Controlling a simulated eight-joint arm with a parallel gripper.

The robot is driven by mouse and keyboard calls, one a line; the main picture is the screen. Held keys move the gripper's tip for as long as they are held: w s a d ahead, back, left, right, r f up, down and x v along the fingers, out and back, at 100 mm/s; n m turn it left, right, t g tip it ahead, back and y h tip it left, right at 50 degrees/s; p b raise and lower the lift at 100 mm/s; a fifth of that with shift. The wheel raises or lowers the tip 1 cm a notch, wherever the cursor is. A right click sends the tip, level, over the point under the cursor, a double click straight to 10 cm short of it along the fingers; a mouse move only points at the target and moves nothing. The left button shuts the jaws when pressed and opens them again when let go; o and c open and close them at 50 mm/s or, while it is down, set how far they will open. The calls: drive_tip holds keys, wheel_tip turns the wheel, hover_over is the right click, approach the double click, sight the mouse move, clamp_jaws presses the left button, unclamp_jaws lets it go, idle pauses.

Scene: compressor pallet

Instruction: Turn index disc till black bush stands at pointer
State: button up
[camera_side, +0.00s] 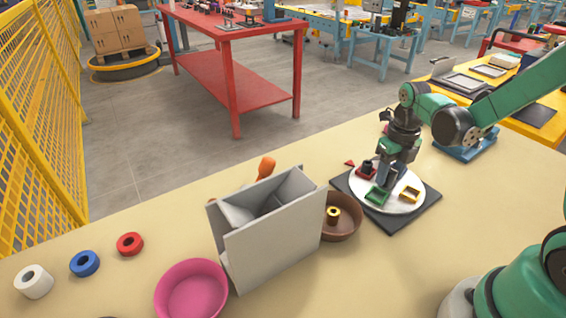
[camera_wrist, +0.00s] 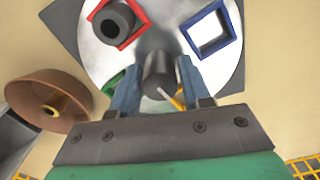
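The pale index disc (camera_side: 398,206) lies on a dark square plate (camera_side: 423,214); the wrist view also shows the disc (camera_wrist: 165,25). A black bush (camera_side: 368,165) stands in the red frame on the disc; it also shows in the wrist view (camera_wrist: 112,22). A red triangular pointer (camera_side: 350,163) lies off the disc's rim, on the same side as the bush. Exact alignment is hard to judge. My gripper (camera_wrist: 159,80) is over the disc's middle, its fingers either side of a grey knob (camera_wrist: 158,72). Whether they press on it is unclear.
The disc also bears green (camera_side: 377,195), yellow (camera_side: 410,194) and blue (camera_wrist: 212,35) frames. A brown bowl (camera_side: 347,229) with a brass-coloured piece stands left of the plate, beside a grey bin (camera_side: 275,240). A pink bowl (camera_side: 192,290) and several rings lie further left.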

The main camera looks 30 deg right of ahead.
sight(392, 169)
drive_tip(key=shift+r, duration=0.1)
drive_tip(key=shift+r, duration=2.75)
